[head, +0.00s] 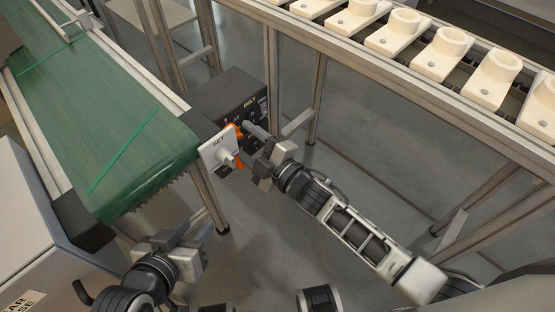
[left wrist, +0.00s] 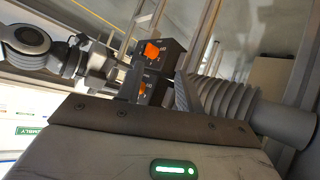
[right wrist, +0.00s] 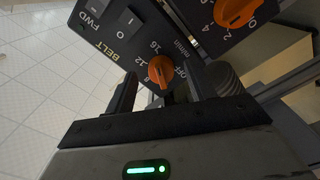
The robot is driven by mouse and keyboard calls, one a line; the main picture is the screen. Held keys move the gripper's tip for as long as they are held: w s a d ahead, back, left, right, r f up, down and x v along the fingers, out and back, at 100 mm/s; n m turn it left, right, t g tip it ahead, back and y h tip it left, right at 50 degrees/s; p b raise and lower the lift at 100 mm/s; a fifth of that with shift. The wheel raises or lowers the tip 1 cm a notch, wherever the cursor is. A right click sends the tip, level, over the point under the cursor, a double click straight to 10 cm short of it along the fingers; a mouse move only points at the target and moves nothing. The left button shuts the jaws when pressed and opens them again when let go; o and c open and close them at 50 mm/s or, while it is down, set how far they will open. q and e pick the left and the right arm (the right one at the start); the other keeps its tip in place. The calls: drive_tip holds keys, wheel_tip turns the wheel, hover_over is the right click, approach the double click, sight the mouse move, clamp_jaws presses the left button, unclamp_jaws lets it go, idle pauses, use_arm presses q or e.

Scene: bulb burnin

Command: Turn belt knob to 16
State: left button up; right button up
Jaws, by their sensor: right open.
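The belt knob (right wrist: 160,72) is orange and sits on a dark panel marked BELT in the right wrist view. Numbers including 12 and 16 and the word OFF surround it; I cannot tell which mark it points at. My right gripper (right wrist: 160,92) is open, with one finger on each side of the knob; contact is not clear. In the head view my right gripper (head: 252,140) is at the control box (head: 222,92). My left gripper (head: 182,238) is low, near the green conveyor's front end, apart from the box. Its fingers are spread and empty in the left wrist view (left wrist: 158,95).
A second orange knob (right wrist: 236,10) and a rocker switch (right wrist: 122,24) are on nearby panel areas. A white SET plate (head: 214,150) stands beside the green conveyor (head: 100,110). A rack of cream parts (head: 440,50) runs along the back right. Open floor lies below.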

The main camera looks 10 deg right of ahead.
use_arm(q)
drive_tip(key=shift+s+a+r+t+p, duration=0.15)
drive_tip(key=shift+r+p, duration=0.1)
drive_tip(key=shift+r, duration=0.3)
drive_tip(key=shift+a+r+t+p, duration=0.1)
drive_tip(key=shift+a+r+p, duration=0.15)
drive_tip(key=shift+r, duration=0.35)
drive_tip(key=shift+s+a+r+t+p, duration=0.15)
drive_tip(key=shift+r+p, duration=0.1)
drive_tip(key=shift+r, duration=0.3)
use_arm(e)
drive_tip(key=v, duration=1.4)
use_arm(q)
drive_tip(key=shift+w, duration=0.15)
use_arm(e)
drive_tip(key=shift+s+r, duration=0.1)
